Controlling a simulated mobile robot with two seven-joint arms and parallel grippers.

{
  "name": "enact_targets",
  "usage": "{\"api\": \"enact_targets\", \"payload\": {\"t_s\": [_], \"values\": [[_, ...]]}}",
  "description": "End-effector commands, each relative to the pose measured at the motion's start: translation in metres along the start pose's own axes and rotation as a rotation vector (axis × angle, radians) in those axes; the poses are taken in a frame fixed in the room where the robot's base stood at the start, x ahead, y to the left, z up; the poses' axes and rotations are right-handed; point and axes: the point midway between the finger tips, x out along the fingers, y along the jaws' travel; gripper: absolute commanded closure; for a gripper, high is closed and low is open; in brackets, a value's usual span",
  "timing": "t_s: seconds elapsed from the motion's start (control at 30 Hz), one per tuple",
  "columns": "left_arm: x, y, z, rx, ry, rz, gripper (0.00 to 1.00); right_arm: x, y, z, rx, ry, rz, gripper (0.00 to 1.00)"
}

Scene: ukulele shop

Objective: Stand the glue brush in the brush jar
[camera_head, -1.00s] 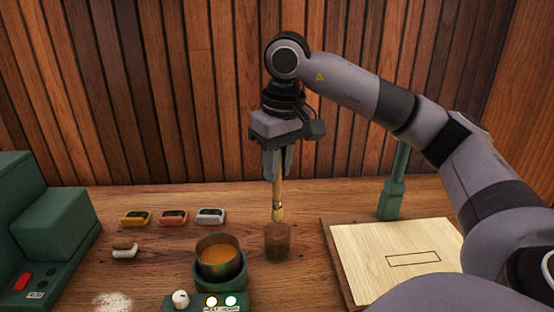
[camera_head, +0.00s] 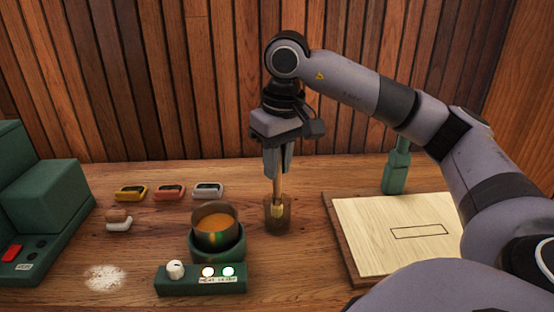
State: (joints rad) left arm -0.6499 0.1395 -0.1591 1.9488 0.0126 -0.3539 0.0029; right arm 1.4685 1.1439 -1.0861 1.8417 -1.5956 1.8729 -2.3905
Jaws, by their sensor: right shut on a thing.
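The glue brush (camera_head: 277,195) is upright, bristles down, with its wooden handle in my right gripper (camera_head: 278,172). My right gripper is shut on the handle, above the brush jar (camera_head: 277,222). The jar is a small brown see-through cup on the wooden bench. The brush's ferrule and bristle end show within the jar's outline, below its rim. Whether the bristles touch the jar's bottom cannot be told. My left gripper is not in view.
A glue pot (camera_head: 215,226) with orange-brown glue sits in a green heater just left of the jar, its control box (camera_head: 202,280) in front. A pale wood board (camera_head: 398,238) lies to the right. A green machine (camera_head: 40,215) fills the left edge.

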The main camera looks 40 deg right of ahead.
Motion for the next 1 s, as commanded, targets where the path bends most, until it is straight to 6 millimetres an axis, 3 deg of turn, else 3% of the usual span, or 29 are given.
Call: {"api": "enact_targets", "payload": {"t_s": [0.3, 0.33, 0.4, 0.73, 1.0], "values": [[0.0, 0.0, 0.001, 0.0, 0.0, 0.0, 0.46, 0.001, 0.0, 0.0, 0.0, 0.001, 0.0, 1.0], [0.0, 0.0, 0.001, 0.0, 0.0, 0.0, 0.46, 0.001, 0.0, 0.0, 0.0, 0.001, 0.0, 0.71], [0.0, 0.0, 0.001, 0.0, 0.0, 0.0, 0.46, 0.001, 0.0, 0.0, 0.0, 0.001, 0.0, 0.51], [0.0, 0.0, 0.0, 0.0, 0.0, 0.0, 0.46, -0.002, 0.0, 0.0, 0.0, 0.002, -0.001, 0.51], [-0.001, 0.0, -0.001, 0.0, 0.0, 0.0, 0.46, -0.043, -0.001, -0.001, 0.0, 0.004, -0.002, 0.51]]}}
